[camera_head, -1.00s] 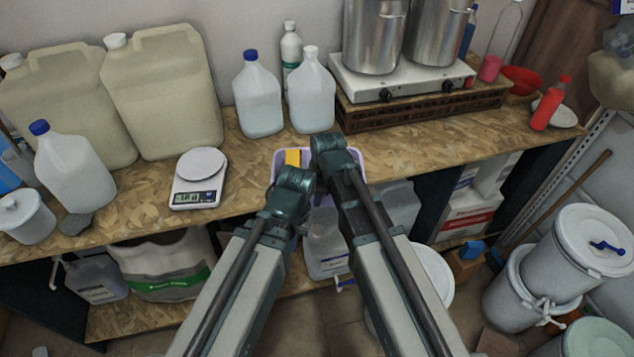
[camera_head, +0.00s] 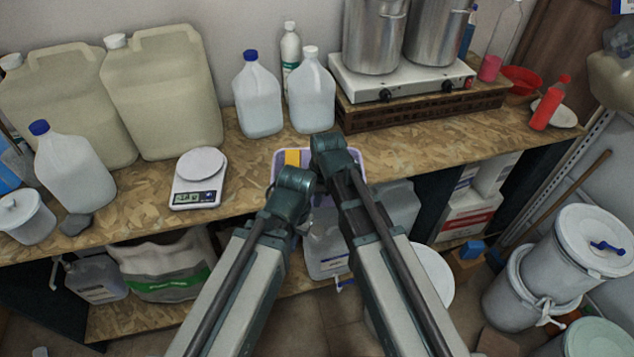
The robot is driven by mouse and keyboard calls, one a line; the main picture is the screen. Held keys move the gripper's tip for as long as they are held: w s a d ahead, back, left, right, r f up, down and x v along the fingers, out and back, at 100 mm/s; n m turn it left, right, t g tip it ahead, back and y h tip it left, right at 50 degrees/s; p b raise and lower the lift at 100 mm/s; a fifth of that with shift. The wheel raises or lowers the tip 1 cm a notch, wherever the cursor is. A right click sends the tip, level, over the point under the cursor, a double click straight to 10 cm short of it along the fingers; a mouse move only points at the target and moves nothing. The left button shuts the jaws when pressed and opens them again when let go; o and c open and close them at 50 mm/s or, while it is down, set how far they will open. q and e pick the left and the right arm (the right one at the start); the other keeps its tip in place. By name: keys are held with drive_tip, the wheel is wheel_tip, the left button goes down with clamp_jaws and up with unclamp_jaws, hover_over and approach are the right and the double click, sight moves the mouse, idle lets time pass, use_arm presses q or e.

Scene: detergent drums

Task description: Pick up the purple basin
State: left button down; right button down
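The purple basin (camera_head: 306,158) stands at the front edge of the wooden bench, near the middle of the view. Its pale purple rim shows on both sides of my wrists, and a yellow item (camera_head: 292,158) shows at its back left. My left gripper (camera_head: 297,192) and my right gripper (camera_head: 331,158) are over and in front of the basin, the right one farther up. My own dark wrists hide the fingers and much of the basin. I cannot tell whether the fingers touch it or whether they are open.
A kitchen scale (camera_head: 199,178) lies left of the basin. Clear jugs (camera_head: 258,95) stand behind it. A hot plate (camera_head: 400,80) with two steel pots stands on a wooden crate to the right. Large canisters (camera_head: 163,95) fill the back left. The bench right of the basin is bare.

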use_arm(q)
drive_tip(key=shift+r, duration=0.15)
use_arm(e)
drive_tip(key=shift+r, duration=0.15)
